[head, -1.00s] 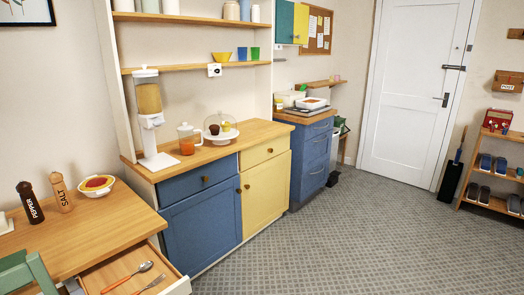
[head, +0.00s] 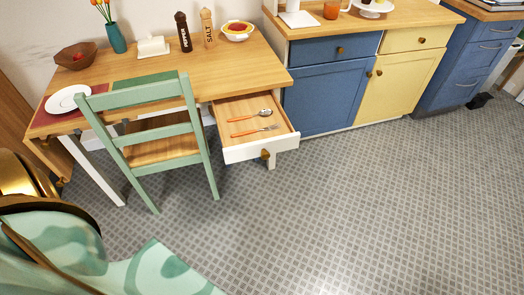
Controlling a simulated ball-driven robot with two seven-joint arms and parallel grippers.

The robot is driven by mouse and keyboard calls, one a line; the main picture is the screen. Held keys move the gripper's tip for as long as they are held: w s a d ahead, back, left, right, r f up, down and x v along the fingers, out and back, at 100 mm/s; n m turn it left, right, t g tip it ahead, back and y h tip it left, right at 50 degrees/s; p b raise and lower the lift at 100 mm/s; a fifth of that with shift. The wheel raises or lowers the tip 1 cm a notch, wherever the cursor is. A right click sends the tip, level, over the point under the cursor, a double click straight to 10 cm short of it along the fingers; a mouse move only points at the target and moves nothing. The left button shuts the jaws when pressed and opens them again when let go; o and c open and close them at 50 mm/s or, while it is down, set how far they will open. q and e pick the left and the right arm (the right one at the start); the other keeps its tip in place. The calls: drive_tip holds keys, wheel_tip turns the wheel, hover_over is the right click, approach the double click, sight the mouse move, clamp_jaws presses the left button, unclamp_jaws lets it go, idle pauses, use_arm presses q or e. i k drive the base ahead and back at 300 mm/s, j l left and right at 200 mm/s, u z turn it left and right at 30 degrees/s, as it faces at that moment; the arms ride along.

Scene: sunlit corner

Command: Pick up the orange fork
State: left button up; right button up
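The orange fork (head: 255,130), with an orange handle and metal tines, lies in the open drawer (head: 262,152) of the wooden table. Its handle points left and its tines point right. An orange-handled spoon (head: 250,115) lies just behind it in the same drawer, apart from it. Neither of my grippers is in view.
A green chair (head: 145,135) stands at the wooden table (head: 140,72), left of the drawer. Pepper and salt mills, a bowl and a plate are on the table. A teal patterned piece (head: 150,275) fills the lower left. The tiled floor (head: 340,210) in front and right is clear.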

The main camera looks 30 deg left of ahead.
sight(267, 129)
drive_tip(key=i+j+z, duration=0.1)
drive_tip(key=j, duration=1.7)
